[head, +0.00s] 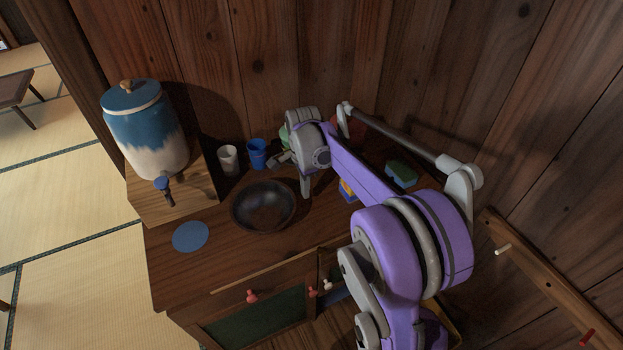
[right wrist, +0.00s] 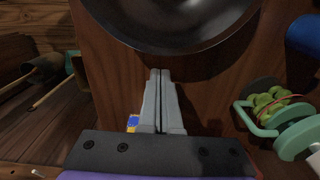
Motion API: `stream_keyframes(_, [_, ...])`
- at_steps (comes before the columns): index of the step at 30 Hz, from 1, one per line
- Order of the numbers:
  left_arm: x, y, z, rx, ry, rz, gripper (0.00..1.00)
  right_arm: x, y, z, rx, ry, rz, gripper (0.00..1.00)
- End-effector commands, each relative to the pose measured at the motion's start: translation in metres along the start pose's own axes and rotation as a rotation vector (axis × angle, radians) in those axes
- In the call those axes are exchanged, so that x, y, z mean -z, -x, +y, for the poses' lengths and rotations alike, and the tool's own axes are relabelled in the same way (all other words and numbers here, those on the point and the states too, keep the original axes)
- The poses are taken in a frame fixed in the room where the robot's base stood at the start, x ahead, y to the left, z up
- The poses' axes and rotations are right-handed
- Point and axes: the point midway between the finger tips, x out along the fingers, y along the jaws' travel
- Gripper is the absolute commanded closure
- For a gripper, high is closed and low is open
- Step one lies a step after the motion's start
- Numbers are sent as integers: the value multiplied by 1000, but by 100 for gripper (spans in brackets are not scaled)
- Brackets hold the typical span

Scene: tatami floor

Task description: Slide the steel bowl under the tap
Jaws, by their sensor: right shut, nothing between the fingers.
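The steel bowl (head: 263,206), dark and round, sits upright on the wooden cabinet top. The tap (head: 163,186) is on the front of a blue and cream dispenser (head: 146,130), which stands on a wooden block left of the bowl. A flat blue disc (head: 190,236) lies below the tap, left of the bowl and apart from it. My right gripper (head: 306,192) is shut and empty, close to the bowl's right side. In the right wrist view the bowl (right wrist: 185,25) is just beyond the fingertips (right wrist: 160,72); I cannot tell whether they touch. My left gripper is not in view.
A white cup (head: 228,160) and a blue cup (head: 257,154) stand behind the bowl. A green sponge (head: 401,173) lies to the right, beyond my arm. The wooden wall closes off the back. The top between bowl and disc is clear.

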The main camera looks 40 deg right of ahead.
Motion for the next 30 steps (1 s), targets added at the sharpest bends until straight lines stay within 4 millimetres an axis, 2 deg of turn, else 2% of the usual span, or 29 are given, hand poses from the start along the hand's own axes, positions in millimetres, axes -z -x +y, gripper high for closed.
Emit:
stream_keyframes(3, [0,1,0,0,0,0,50,-13,1,0,0,2,1,100])
stream_keyframes(6, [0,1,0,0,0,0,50,-18,1,0,0,0,1,100])
stream_keyframes(17, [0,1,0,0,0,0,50,-20,1,0,1,-1,1,100])
stream_keyframes(20, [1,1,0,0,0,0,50,-27,1,0,0,2,0,100])
stream_keyframes(23, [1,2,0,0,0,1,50,-48,1,0,0,6,-1,100])
stream_keyframes(30, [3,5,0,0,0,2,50,-120,1,0,1,8,-1,100])
